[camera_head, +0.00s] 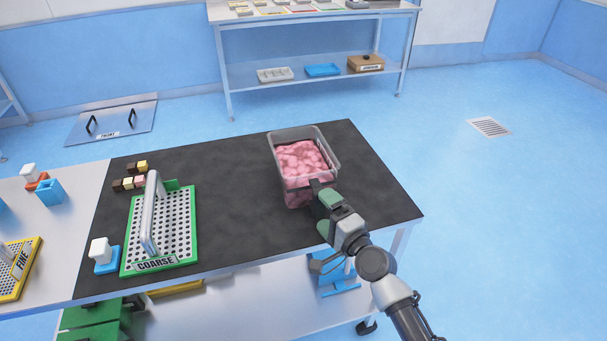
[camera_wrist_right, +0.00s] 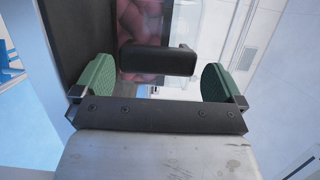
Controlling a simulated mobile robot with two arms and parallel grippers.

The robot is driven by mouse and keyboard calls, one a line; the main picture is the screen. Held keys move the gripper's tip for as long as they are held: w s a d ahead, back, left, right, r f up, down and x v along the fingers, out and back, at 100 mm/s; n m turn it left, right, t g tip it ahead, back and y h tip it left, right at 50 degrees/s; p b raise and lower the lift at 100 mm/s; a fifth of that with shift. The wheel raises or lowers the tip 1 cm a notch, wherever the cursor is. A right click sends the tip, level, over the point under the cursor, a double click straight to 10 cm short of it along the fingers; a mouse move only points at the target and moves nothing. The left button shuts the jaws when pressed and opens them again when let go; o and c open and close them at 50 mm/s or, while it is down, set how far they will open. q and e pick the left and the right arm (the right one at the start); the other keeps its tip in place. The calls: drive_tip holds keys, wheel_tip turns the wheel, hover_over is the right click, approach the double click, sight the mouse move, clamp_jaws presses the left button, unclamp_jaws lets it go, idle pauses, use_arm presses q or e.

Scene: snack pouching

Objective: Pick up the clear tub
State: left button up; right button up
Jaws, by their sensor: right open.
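The clear tub (camera_head: 296,195) stands upright on the right part of the dark table top, filled with pink lumpy pieces (camera_head: 301,160). My right gripper (camera_head: 323,212) is at the tub's near side, close to its right corner. In the right wrist view the gripper's green fingers (camera_wrist_right: 160,82) are spread apart, with a dark bar-shaped handle (camera_wrist_right: 158,61) between them and the tub's pink contents behind it. The left gripper does not show.
A green perforated tray (camera_head: 177,232) labelled COARSE, with a metal handle, stands left on the dark table top (camera_head: 240,225). Small brown and yellow cubes (camera_head: 129,184) and a blue holder with a white block (camera_head: 104,258) are near it. The table between tray and tub is clear.

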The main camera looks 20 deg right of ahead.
drive_tip(key=x, duration=0.5)
drive_tip(key=shift+w+f, duration=0.15)
drive_tip(key=shift+c, duration=0.5)
drive_tip(key=c, duration=0.7)
drive_tip(key=shift+c, duration=1.2)
